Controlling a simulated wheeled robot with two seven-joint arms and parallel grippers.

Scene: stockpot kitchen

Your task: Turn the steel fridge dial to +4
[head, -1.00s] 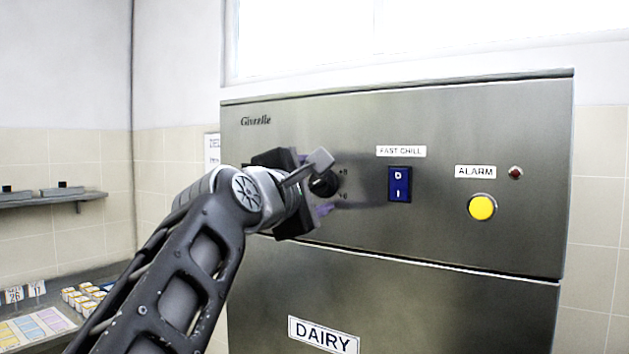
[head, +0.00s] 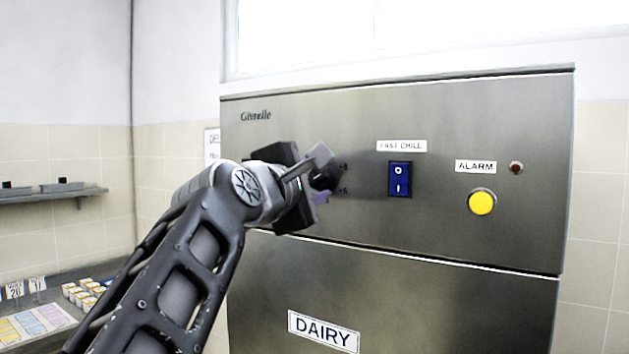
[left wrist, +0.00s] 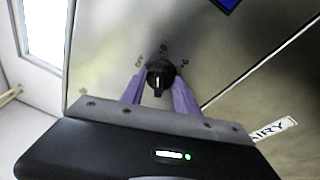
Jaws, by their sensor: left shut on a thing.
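The steel fridge (head: 440,250) fills the middle of the head view. Its black dial (left wrist: 160,78) shows in the left wrist view, with small printed marks around it, including OFF at upper left; the others are too small to read surely. My left gripper (left wrist: 160,90) has its two purple fingers on either side of the dial and is shut on it. In the head view the left gripper (head: 322,182) hides most of the dial and its marks. My right gripper is in neither view.
A blue FAST CHILL rocker switch (head: 400,180) is right of the dial. A yellow alarm button (head: 482,202) and a small red lamp (head: 516,168) are farther right. A DAIRY label (head: 323,333) is below. A counter with small boxes (head: 85,293) stands at lower left.

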